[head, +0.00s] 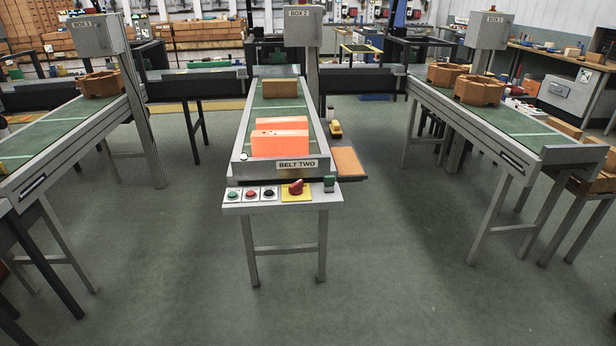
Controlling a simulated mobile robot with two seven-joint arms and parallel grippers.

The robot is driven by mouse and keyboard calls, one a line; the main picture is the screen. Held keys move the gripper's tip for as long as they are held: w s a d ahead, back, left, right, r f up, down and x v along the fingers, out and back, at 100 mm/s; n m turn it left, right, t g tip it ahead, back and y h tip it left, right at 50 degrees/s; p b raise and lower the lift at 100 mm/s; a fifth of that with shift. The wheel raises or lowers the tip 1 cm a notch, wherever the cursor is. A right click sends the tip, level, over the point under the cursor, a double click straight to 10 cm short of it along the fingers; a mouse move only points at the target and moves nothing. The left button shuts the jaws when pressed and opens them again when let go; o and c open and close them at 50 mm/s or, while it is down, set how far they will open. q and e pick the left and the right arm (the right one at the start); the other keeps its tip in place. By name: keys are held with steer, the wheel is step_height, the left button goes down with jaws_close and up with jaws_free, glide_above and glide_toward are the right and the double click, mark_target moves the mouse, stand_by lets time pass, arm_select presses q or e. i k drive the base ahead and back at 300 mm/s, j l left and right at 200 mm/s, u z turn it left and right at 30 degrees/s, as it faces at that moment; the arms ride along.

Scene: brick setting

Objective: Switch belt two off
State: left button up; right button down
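Belt two (262,108) is the middle conveyor, with a green surface and a "BELT TWO" label (298,164) on its near end. Two orange bricks (280,143) and a brown one (281,88) lie on it. A control shelf (282,207) at its near end carries a green button (233,195), a red button (251,194), a black button (269,193) and a red rotary switch (296,187) on a yellow plate. A small green-topped item (329,183) stands at the shelf's right. Neither of my grippers is in view.
A left conveyor (60,125) and a right conveyor (500,125) flank belt two, both carrying brown parts. An orange-brown board (348,162) juts out right of belt two's near end. The green floor (290,310) in front of the shelf is clear.

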mark_target(295, 189)
steer(key=i+l, duration=0.15)
steer(key=i, duration=0.5)
steer(key=i+l, duration=0.2)
steer(key=i, duration=0.4)
